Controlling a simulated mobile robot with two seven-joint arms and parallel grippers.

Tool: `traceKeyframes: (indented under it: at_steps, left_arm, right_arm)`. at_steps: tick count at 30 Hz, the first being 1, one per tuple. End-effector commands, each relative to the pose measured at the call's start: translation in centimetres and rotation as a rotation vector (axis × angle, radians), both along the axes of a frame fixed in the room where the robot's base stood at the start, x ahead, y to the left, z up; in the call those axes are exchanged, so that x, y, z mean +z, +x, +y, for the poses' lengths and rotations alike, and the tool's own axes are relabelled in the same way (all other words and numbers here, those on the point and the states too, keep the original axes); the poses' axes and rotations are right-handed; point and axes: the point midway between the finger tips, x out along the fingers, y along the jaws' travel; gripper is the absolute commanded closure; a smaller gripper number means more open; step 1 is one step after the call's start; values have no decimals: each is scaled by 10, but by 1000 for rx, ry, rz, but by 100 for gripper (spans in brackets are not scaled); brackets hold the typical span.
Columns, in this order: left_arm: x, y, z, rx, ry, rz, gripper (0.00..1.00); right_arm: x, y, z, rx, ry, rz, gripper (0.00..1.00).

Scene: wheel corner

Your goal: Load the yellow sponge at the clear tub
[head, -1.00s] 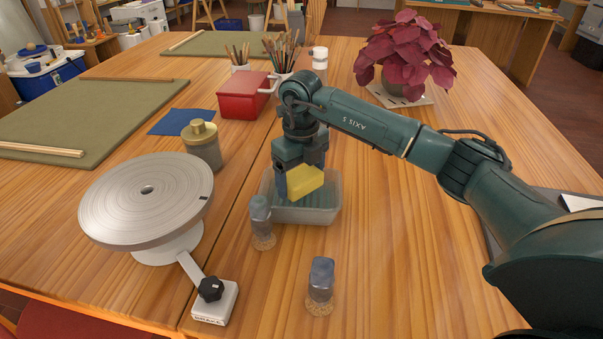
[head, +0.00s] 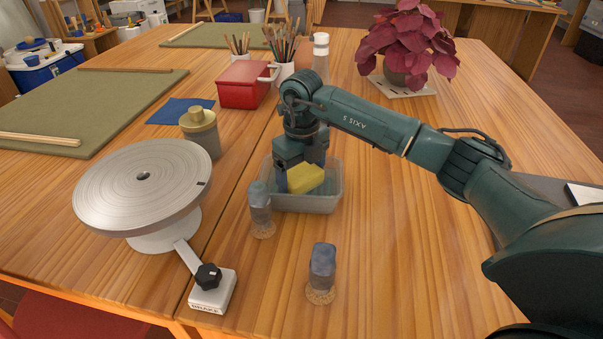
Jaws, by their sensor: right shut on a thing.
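The yellow sponge (head: 304,179) is held in my right gripper (head: 302,182), low over the clear tub. The clear tub (head: 312,206) is a see-through rectangular box standing on the wooden table. The sponge's lower part appears to be inside the tub's rim; I cannot tell whether it touches the tub floor. One gripper finger shows at the sponge's left side, and the other is hidden. My left gripper is not in view.
A banding wheel (head: 145,190) is at left, a red box (head: 246,86) behind. A potted plant (head: 407,50) stands back right. Table right of the tub is clear.

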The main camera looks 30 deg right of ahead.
Motion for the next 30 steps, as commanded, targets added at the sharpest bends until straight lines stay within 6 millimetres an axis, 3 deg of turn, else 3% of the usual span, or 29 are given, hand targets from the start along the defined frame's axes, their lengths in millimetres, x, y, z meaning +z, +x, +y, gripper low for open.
traceKeyframes:
  at_steps: [30]
  left_arm:
    - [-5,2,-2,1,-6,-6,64]
  right_arm:
    - [-10,0,0,0,0,0,37]
